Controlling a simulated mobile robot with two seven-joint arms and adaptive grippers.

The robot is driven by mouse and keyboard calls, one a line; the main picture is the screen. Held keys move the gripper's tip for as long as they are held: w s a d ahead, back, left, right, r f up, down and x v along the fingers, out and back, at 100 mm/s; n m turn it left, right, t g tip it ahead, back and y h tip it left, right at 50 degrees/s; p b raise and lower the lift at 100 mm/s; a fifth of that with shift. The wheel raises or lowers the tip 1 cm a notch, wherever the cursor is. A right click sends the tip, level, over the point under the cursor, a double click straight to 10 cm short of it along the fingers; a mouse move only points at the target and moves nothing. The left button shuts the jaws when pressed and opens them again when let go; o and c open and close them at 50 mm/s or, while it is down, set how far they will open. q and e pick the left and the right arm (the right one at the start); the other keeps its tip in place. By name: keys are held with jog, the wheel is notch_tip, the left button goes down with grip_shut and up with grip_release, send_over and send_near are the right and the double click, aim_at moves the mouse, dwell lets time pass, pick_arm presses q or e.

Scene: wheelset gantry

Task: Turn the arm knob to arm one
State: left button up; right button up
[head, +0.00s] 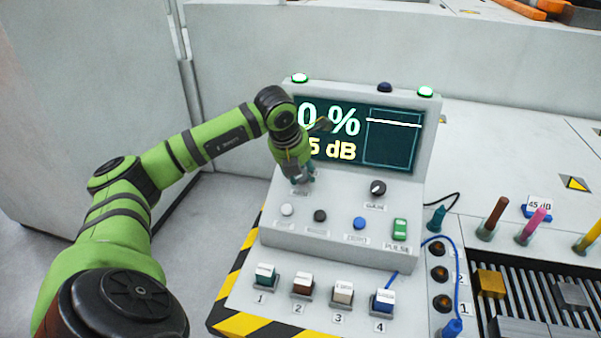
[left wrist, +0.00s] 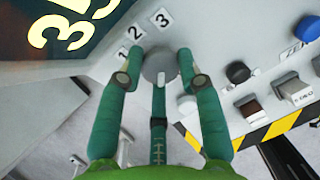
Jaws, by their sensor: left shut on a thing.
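The arm knob is a round grey dial on the console's sloped face. In the left wrist view the knob (left wrist: 160,62) sits among my left gripper's green fingers, with the digits 2 and 3 printed beside it. A pale mark shows on its lower part. In the head view my left gripper (head: 298,178) comes down over the knob and hides it. The gripper is shut on the knob, with fingers on both sides. My right gripper is not in view.
The console screen (head: 330,133) stands right behind my left gripper. A gain knob (head: 377,188), a green pulse switch (head: 400,229) and small round buttons (head: 320,215) are close by. Several numbered coloured switches (head: 303,284) line the front. A blue cable (head: 457,285) runs at the right.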

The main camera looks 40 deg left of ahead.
pick_arm(q)
jog(key=n+b, duration=0.2)
jog(key=shift+f+n, duration=0.15)
jog(key=shift+n, duration=0.25)
jog(key=n+b, duration=0.3)
jog(key=n, duration=0.1)
jog(key=shift+t, duration=0.4)
jog(key=shift+n+b, duration=0.3)
jog(key=shift+n, duration=0.1)
jog(key=shift+r+n+y, duration=0.3)
jog(key=shift+n, duration=0.1)
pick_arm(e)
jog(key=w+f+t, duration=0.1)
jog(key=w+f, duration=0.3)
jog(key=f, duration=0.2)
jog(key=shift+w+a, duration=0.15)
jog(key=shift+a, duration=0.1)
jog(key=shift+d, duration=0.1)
